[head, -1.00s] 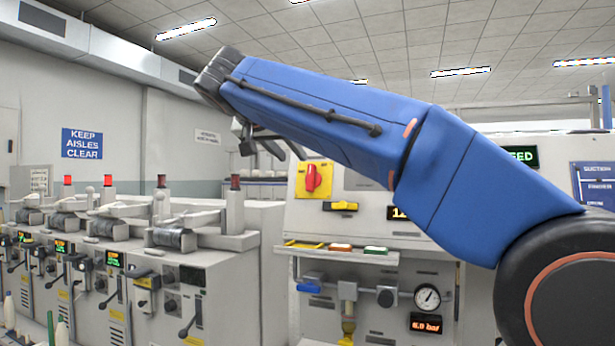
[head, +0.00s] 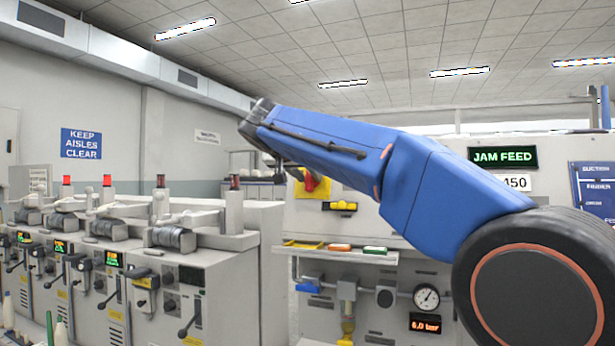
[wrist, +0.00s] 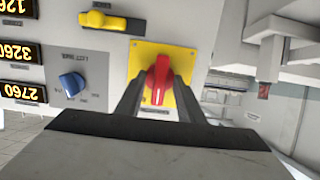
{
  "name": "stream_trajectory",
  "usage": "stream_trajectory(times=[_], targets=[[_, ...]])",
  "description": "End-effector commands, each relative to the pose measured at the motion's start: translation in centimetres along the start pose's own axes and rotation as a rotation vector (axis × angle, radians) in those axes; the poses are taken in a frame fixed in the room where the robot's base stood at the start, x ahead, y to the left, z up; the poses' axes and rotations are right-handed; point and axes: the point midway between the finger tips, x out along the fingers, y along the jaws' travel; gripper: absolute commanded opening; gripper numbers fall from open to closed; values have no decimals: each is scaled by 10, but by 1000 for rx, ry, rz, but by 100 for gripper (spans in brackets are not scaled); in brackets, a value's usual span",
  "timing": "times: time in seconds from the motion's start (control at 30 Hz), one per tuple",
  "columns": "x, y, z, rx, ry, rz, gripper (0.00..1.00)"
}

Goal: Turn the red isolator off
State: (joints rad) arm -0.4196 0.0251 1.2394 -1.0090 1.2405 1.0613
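The red isolator (wrist: 159,80) is a red rotary handle on a square yellow plate (wrist: 183,60) on the pale machine panel. In the wrist view the handle points nearly up and down, leaning slightly. My gripper (wrist: 157,88) is open, with one dark finger at each side of the handle; a gap shows at the left finger. Whether either finger touches the handle I cannot tell.
A yellow switch (wrist: 108,21) and a blue knob (wrist: 72,83) sit near the plate. A row of grey machines (head: 165,280) stands to the left. A JAM FEED display (head: 502,157) is lit.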

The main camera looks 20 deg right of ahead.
Motion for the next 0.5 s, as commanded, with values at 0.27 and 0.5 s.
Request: stream_trajectory(times=[0.27, 0.5], targets=[[1, 0, 0, 0, 0, 0, 30], [0, 0, 0, 0, 0, 0, 0]])
